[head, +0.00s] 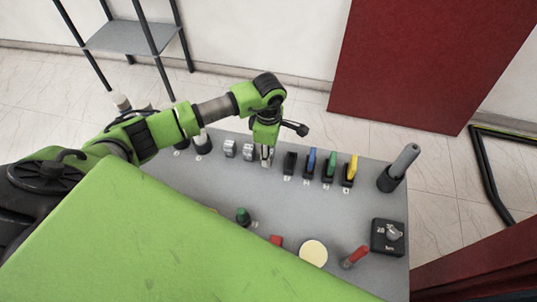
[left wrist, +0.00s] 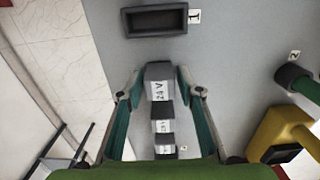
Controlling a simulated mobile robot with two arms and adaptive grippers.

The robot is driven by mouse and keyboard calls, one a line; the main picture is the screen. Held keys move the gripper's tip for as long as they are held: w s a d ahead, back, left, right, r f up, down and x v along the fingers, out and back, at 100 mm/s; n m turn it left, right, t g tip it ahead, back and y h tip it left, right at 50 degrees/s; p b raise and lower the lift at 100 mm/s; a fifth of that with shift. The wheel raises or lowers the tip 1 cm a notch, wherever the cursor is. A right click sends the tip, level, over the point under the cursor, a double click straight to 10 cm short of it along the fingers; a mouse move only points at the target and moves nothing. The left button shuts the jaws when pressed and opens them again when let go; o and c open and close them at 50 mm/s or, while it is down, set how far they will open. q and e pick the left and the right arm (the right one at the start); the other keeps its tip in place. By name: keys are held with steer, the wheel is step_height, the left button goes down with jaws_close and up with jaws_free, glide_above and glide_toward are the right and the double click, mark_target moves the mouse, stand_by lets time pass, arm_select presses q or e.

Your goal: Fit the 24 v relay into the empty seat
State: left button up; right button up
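The 24 V relay (left wrist: 159,88), a small grey block with a white label reading 24V upside down, stands between my left gripper's fingertips in the left wrist view. My left gripper (left wrist: 160,78) looks open around it, with a narrow gap on each side. In the head view the left gripper (head: 266,156) points down at the panel and partly hides the relay. The empty seat (left wrist: 155,10), a hollow black rectangular frame with label 1, lies just beyond the relay. It also shows in the head view (head: 290,161), right of the gripper. My right gripper is not in view.
More grey relays (head: 230,148) stand in line left of the gripper on the grey panel (head: 205,178). Blue (head: 309,161), green (head: 330,165) and yellow (head: 350,169) levers rise right of the seat. A tall grey handle (head: 403,162) stands at the panel's right end.

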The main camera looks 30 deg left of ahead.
arm_select(q)
steer(key=c, duration=0.6)
steer(key=shift+r, duration=0.15)
